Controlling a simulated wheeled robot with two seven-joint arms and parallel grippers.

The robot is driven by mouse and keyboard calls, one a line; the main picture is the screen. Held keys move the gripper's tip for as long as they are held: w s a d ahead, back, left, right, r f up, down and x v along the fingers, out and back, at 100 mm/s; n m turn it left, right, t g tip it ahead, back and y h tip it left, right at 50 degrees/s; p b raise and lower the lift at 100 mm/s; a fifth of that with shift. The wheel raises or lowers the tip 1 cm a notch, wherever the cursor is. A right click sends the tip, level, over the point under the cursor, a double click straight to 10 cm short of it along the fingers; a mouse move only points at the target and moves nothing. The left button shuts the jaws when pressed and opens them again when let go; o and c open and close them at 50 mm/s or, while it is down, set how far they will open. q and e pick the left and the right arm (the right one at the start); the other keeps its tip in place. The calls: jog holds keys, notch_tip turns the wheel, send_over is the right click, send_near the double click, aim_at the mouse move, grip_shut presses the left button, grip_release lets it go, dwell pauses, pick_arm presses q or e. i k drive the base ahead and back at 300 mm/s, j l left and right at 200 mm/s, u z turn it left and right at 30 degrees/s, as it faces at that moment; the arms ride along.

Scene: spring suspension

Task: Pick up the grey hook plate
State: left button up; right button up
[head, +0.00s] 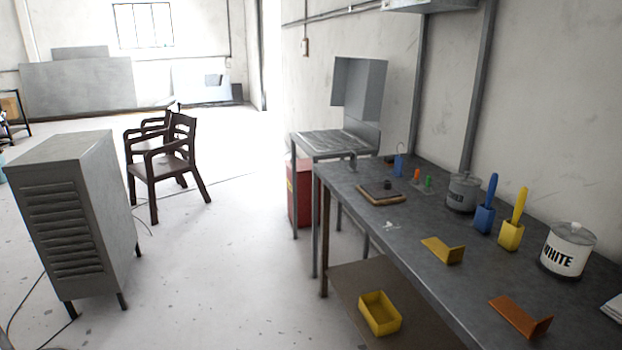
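I cannot clearly make out the grey hook plate. A small grey upright piece (352,161) stands at the far left end of the grey workbench (408,248); it is too small to tell whether it is the hook plate. A yellow L-shaped plate (441,249) and an orange L-shaped plate (519,315) lie nearer on the bench. Neither of my grippers is in view.
A brown board (381,199), paint cans (567,252), blue (484,219) and yellow (510,235) holders stand on the bench. A yellow bin (380,313) sits on the lower shelf. A grey cabinet (75,215) and chairs (168,165) stand left; the floor between is clear.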

aim_at(352, 157)
jog(key=i, duration=0.75)
jog(key=i+u, duration=0.15)
jog(key=i, duration=0.55)
jog(key=i+l, duration=0.2)
jog(key=i, duration=0.55)
jog(key=j+u, duration=0.05)
